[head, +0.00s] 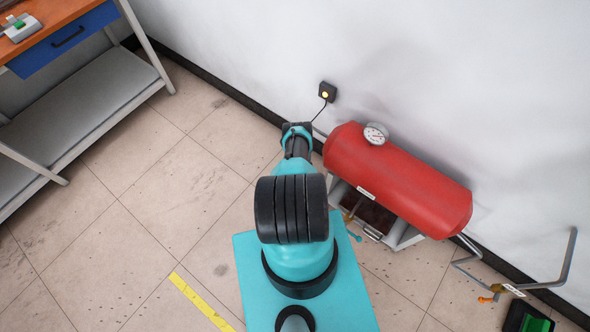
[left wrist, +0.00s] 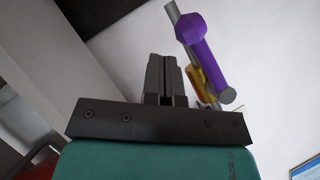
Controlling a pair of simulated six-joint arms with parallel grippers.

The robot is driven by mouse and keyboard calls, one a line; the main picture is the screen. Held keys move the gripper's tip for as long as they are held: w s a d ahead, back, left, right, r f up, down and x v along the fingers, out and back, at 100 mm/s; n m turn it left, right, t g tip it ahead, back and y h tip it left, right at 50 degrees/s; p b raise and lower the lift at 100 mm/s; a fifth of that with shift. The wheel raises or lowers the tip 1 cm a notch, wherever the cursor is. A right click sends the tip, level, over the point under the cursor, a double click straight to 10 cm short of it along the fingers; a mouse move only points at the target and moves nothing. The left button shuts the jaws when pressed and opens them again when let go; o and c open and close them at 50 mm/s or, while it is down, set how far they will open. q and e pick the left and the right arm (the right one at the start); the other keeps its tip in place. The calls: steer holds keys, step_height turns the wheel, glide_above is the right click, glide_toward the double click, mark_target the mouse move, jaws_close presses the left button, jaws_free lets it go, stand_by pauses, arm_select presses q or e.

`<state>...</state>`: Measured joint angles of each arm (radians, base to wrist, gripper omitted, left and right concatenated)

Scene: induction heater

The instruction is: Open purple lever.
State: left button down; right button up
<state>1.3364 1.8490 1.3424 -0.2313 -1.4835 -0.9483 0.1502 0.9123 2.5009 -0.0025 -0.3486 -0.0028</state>
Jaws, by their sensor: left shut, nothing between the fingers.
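The purple lever (left wrist: 203,52) shows in the left wrist view, to the upper right of my left gripper (left wrist: 166,62). It is a thick purple bar with a wider head, slanting down to the right. A yellow valve part (left wrist: 202,85) and a grey pipe (left wrist: 173,12) show beside it. The left gripper's two dark fingers are together, with nothing between them. They appear beside the lever, apart from it in the picture; the depth gap is hard to judge. The purple lever does not show in the head view. No right gripper shows.
In the head view a red tank (head: 400,178) with a gauge (head: 375,134) stands on a frame by the wall. A black wall box (head: 327,92) has a cable. A pipe with an orange handle (head: 487,299) is at right, a workbench (head: 62,38) at left.

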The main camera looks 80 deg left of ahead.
arm_select(q)
steer(key=s+d, duration=0.3)
steer(key=d, duration=0.8)
steer(key=shift+w, duration=0.1)
